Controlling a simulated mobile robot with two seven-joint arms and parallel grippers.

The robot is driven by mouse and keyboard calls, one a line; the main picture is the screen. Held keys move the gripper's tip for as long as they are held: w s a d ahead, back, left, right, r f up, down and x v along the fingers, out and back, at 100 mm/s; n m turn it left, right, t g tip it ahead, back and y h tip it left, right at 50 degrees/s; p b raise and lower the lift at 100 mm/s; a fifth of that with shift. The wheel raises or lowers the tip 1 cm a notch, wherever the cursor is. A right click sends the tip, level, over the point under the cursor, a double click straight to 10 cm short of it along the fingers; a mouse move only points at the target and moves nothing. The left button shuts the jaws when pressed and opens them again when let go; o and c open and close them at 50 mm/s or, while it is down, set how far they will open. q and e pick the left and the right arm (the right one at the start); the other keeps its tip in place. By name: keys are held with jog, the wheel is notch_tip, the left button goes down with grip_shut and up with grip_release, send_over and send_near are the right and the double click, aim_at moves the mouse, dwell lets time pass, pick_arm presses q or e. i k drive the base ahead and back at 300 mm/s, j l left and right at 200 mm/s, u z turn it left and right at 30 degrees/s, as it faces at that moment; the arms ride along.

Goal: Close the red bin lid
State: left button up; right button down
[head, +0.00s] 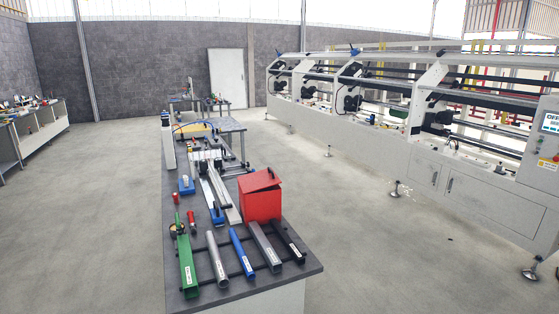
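The red bin (262,207) stands on the right side of the long dark workbench, in the middle of the head view. Its red lid (257,179) sits at the top and looks tilted, with a dark gap between part of it and the bin's rim. The bin's inside is hidden. Neither of my grippers shows in this view.
The dark workbench (302,256) carries a green channel (187,262), a blue bar (241,252) and grey bars (217,258) in front of the bin. Metal strips (212,195) lie to its left. A large white machine (420,160) stands right, across open floor (365,225).

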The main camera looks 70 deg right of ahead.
aim_at(256, 181)
jog(key=k+l, duration=0.1)
jog(key=l, duration=0.5)
jog(key=k+l, duration=0.1)
jog(key=l, duration=1.1)
jog(key=k+l, duration=0.15)
jog(key=l, duration=0.45)
jog(key=k+l, duration=0.1)
jog(key=l, duration=0.5)
jog(key=k+l, duration=0.1)
jog(key=l, duration=0.55)
jog(key=k+l, duration=0.1)
jog(key=l, duration=0.5)
jog(key=i+l, duration=0.2)
jog(key=i, duration=0.15)
